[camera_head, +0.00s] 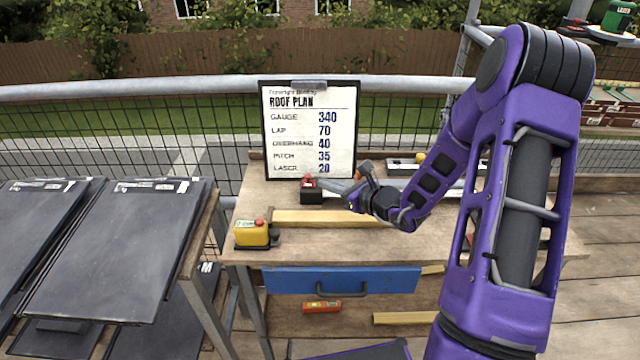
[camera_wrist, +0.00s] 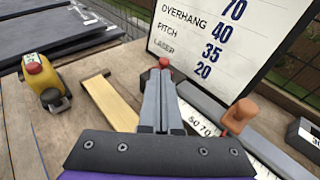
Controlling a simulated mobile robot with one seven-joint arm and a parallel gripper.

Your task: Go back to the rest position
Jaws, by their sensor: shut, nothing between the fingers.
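My gripper (camera_head: 326,185) is at the end of my purple arm, low over the back of the wooden workbench (camera_head: 310,246). In the wrist view my gripper (camera_wrist: 160,78) shows its two grey fingers closed together, with nothing between them. The fingertips are close to a small black block with a red top (camera_head: 311,190), in front of the roof plan board (camera_head: 308,128). I cannot tell whether they touch the block. In the wrist view its red top (camera_wrist: 164,62) shows just past the fingertips.
A yellow device with a red button (camera_head: 252,233) stands at the bench's left front. A wooden batten (camera_head: 310,218) lies beside it. Dark tiles (camera_head: 115,245) lie on a stand at left. A blue drawer (camera_head: 342,281) is under the bench top. A mesh fence (camera_head: 200,130) runs behind.

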